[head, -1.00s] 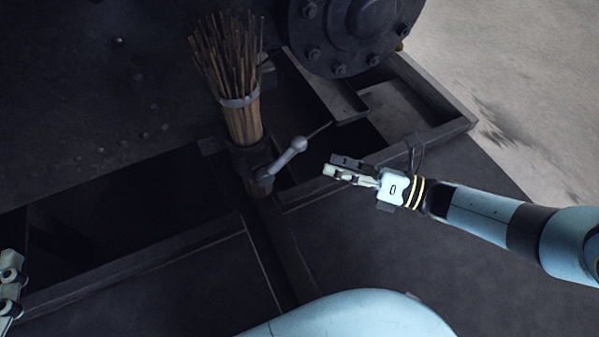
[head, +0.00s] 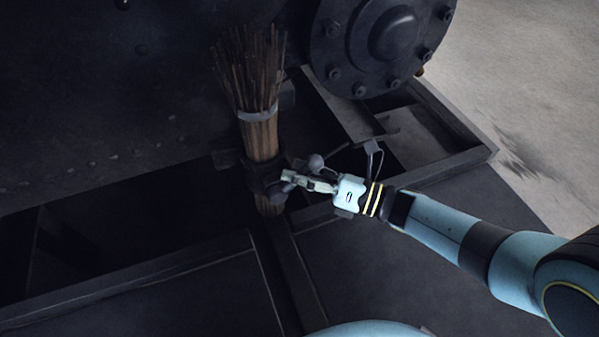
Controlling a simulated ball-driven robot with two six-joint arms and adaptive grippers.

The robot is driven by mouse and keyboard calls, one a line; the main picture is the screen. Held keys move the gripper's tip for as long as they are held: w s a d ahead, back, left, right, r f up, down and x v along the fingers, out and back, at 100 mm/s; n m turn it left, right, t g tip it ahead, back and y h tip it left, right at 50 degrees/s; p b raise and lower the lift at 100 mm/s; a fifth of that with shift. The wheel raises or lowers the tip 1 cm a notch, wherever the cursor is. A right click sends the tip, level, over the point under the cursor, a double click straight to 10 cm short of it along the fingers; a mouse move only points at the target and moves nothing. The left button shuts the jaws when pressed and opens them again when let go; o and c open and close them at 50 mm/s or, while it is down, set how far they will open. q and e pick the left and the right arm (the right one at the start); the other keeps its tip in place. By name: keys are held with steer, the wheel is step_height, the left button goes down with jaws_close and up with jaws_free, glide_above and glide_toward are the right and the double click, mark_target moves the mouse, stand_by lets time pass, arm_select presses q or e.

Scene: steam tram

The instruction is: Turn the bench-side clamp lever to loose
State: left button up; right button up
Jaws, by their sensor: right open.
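The clamp lever is a grey metal bar with a ball knob (head: 316,161). The knob shows just above my right gripper, and most of the bar is hidden behind the fingers. The lever comes from a dark clamp (head: 258,171) around the lower part of an upright bundle of twigs (head: 257,120). My right gripper (head: 288,180) is open, with its fingertips at the lever, close to the clamp. I cannot tell whether the fingers touch the bar or have it between them. My left gripper is not in view.
A large bolted round flange (head: 385,38) stands above and right of the clamp. A dark frame with open recesses (head: 120,250) runs below the riveted wall. A thin wire loop (head: 374,152) rises behind my right wrist. Pale ground (head: 530,90) is clear at the right.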

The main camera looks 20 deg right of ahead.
steer(key=shift+c, duration=0.5)
jaws_close()
